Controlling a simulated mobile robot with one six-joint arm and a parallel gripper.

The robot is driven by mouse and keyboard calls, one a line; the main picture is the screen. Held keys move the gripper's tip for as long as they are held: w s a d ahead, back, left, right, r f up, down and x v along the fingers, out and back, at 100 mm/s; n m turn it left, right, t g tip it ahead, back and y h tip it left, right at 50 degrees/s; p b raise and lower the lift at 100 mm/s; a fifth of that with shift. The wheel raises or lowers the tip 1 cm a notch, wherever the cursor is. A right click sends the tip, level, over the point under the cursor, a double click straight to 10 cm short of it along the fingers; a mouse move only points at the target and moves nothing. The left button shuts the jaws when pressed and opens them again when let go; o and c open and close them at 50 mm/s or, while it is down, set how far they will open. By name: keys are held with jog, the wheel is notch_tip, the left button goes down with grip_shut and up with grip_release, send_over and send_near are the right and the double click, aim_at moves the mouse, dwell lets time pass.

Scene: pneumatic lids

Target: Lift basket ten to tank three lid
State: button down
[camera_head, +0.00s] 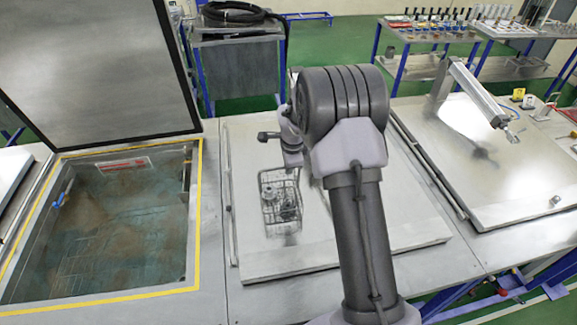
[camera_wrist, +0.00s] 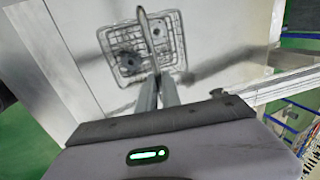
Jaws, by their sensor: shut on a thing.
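A wire basket (camera_head: 267,214) with dark round parts in it shows at the middle tank's closed grey lid (camera_head: 330,250). The basket (camera_wrist: 108,42) also fills the upper middle of the wrist view, over the pale lid surface (camera_wrist: 215,22). Its upright handle stands between my fingertips. My gripper (camera_head: 292,166) is directly above the basket and shut on the handle; the fingers also show in the wrist view (camera_wrist: 157,78). I cannot tell whether the basket touches the lid or hangs just above it. No number on the basket or lid is readable.
At left an open tank (camera_head: 120,225) with yellow edging holds murky liquid under its raised lid (camera_head: 95,65). At right another closed lid (camera_head: 510,180) carries a pneumatic cylinder (camera_head: 478,92). A cart with a coiled hose (camera_head: 235,14) and racks of parts (camera_head: 430,32) stand behind.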

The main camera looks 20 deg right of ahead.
jog(key=c, duration=1.5)
grip_release()
jog(key=shift+o, duration=0.2)
jog(key=shift+r, duration=0.1)
jog(key=w+p+v, duration=0.1)
jog(key=p+v, duration=0.3)
jog(key=v, duration=1)
jog(key=w+d+r+p+v, duration=0.1)
jog(key=p+v, duration=0.3)
jog(key=v, duration=1)
jog(key=shift+w+a+r, duration=0.25)
jog(key=shift+w+r, duration=0.2)
jog(key=shift+w, duration=0.15)
jog(key=shift+f, duration=0.1)
